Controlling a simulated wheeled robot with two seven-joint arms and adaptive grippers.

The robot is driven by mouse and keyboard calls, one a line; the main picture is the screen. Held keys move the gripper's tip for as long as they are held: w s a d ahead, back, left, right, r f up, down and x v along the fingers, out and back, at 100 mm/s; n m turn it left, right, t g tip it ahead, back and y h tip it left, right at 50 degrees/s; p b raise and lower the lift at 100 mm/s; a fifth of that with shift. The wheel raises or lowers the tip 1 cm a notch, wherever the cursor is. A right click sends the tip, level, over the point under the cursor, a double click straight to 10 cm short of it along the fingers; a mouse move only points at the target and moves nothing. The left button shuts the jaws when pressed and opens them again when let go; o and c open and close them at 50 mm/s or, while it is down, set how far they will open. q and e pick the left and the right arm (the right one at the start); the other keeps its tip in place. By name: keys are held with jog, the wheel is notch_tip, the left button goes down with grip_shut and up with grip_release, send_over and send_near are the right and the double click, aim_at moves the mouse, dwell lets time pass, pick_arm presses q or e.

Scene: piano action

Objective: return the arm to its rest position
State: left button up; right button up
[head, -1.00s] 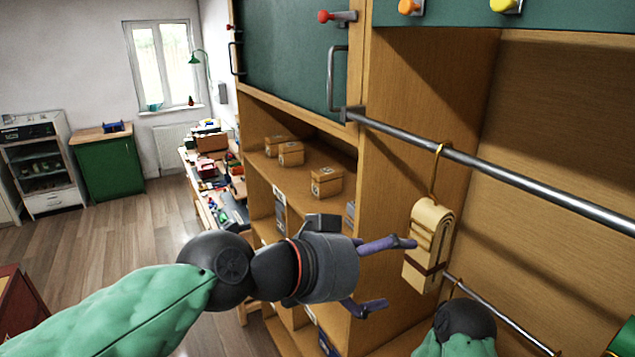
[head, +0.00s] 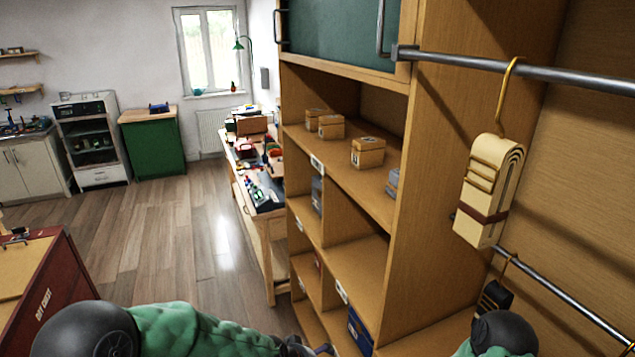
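My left arm crosses the bottom left, with a dark joint and a green padded sleeve. My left gripper (head: 318,349) is at the bottom edge, mostly cut off and hidden behind the sleeve. Only a dark part and a bit of purple finger show, so I cannot tell its opening. It is well below and left of the cream folded bundle (head: 489,190), which hangs by a brass hook from the upper steel rail (head: 540,75). A green sleeve and dark joint of my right arm show at the bottom right; my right gripper is out of view.
The wooden shelf unit (head: 395,225) with several small boxes stands beside my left gripper. A dark item (head: 495,297) hangs from the lower rail (head: 570,303). A red chest (head: 55,285) is at the lower left. A cluttered workbench (head: 262,200) stands beyond; the wooden floor (head: 150,235) is open.

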pick_arm(q)
jog(key=s+a+f+n+g+b, duration=0.1)
jog(key=s+a+f+n+b, duration=0.1)
jog(key=s+f, duration=0.4)
jog(key=s+a+f+n+g+b, duration=0.1)
jog(key=s+f, duration=0.6)
jog(key=f, duration=0.8)
jog(key=s+a+f+n+g+y+b, duration=0.1)
jog(key=s+a+f+b, duration=0.4)
jog(key=f, duration=0.6)
jog(key=shift+s+a+n+g, duration=0.5)
jog(key=shift+s+a+n, duration=0.25)
jog(key=shift+s+n, duration=0.35)
